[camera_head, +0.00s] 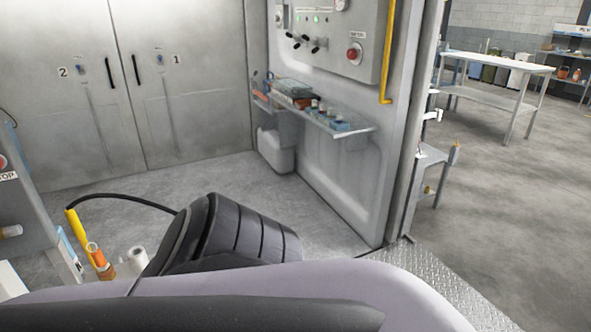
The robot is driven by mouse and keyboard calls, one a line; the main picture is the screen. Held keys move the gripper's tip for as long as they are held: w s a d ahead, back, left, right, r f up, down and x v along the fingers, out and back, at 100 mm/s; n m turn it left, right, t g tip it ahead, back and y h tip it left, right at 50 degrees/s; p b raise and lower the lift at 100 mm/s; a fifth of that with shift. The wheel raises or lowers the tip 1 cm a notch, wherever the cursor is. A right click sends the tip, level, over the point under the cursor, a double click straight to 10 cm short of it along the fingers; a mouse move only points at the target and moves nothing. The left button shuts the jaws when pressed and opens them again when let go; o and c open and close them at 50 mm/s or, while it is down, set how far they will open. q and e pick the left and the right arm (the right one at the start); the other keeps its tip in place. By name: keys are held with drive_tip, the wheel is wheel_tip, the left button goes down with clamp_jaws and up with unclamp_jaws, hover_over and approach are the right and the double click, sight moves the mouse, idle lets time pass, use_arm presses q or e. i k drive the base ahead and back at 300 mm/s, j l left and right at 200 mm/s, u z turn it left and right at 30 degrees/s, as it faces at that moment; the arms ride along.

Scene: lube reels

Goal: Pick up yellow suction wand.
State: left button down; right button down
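The yellow suction wand (77,228) seems to be the yellow tube at the lower left. It stands tilted, and a black hose (125,199) arches from its top toward the right. An orange piece (101,263) is at or beside its lower end; I cannot tell whether they are joined. The hose's far end passes out of sight behind my own grey and black arm parts, which fill the bottom of the view. Neither of my grippers shows.
A white roll (137,258) is right of the orange piece. A wall shelf (345,131) holds bottles and boxes below a control panel (330,35). A yellow pipe (387,60) runs down that panel's edge. Grey floor (110,205) before the metal doors (130,110) is clear.

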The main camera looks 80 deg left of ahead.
sight(71, 215)
drive_tip(key=u, duration=4.05)
drive_tip(key=i+l+u, duration=0.7)
drive_tip(key=l, duration=0.3)
drive_tip(key=i+l+u, duration=0.2)
drive_tip(key=l, duration=0.2)
drive_tip(key=i, duration=0.05)
